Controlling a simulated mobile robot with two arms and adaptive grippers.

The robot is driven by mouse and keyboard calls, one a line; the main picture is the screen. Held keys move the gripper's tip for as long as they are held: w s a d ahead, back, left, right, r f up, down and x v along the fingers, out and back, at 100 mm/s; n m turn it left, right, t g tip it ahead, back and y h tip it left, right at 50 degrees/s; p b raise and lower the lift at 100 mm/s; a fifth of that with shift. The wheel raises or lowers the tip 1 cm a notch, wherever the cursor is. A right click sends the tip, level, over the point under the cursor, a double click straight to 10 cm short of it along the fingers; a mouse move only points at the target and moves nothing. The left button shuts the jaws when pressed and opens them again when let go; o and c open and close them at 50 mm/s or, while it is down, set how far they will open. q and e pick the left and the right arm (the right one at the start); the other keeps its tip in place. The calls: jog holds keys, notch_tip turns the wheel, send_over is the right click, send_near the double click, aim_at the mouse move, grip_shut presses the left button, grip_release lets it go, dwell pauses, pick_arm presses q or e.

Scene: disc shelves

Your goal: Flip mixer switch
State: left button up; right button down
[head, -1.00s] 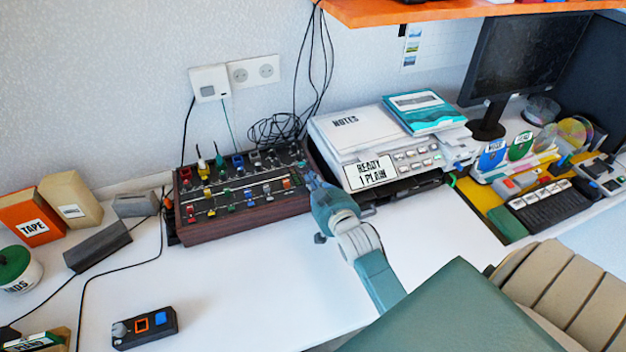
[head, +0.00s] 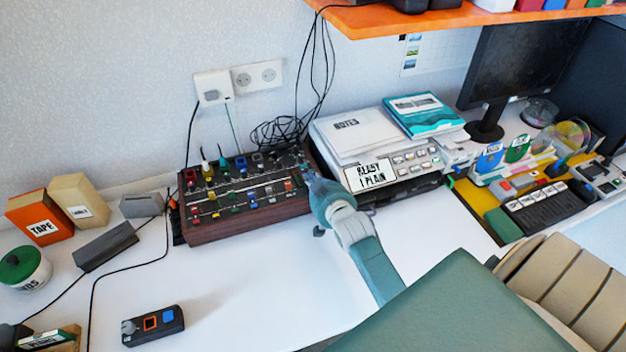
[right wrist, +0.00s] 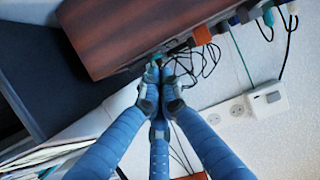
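The mixer (head: 225,230) is a brown wooden box with a dark sloping top, carrying rows of coloured knobs and small switches. It stands on the white desk against the wall in the head view. My right gripper (head: 308,177) is at the mixer's right end, over the edge of its panel. In the right wrist view the fingertips (right wrist: 160,77) are drawn close together by the panel edge of the mixer (right wrist: 130,38). A small teal piece shows at the tips; I cannot tell whether they grip or touch it. The switch itself is hidden. My left gripper is not in view.
A printer (head: 410,160) stands just right of the mixer, close to my right gripper. Black cables (head: 275,130) lie behind. A small control box (head: 153,325) is on the front left desk. An orange shelf (head: 450,18) hangs above. The front middle desk is clear.

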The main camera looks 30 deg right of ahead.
jog(key=shift+r, duration=0.1)
jog(key=r+p, duration=0.4)
jog(key=shift+w+r+p, duration=0.3)
jog(key=shift+w, duration=0.05)
jog(key=shift+s+a+f+b, duration=0.15)
jog(key=shift+s+b, duration=0.1)
jog(key=shift+s, duration=0.2)
jog(key=shift+s+a+f+b, duration=0.15)
jog(key=shift+s+b, duration=0.1)
jog(key=shift+s, duration=0.2)
jog(key=v, duration=0.8)
jog(key=shift+r+b, duration=0.45)
jog(key=shift+d, duration=0.1)
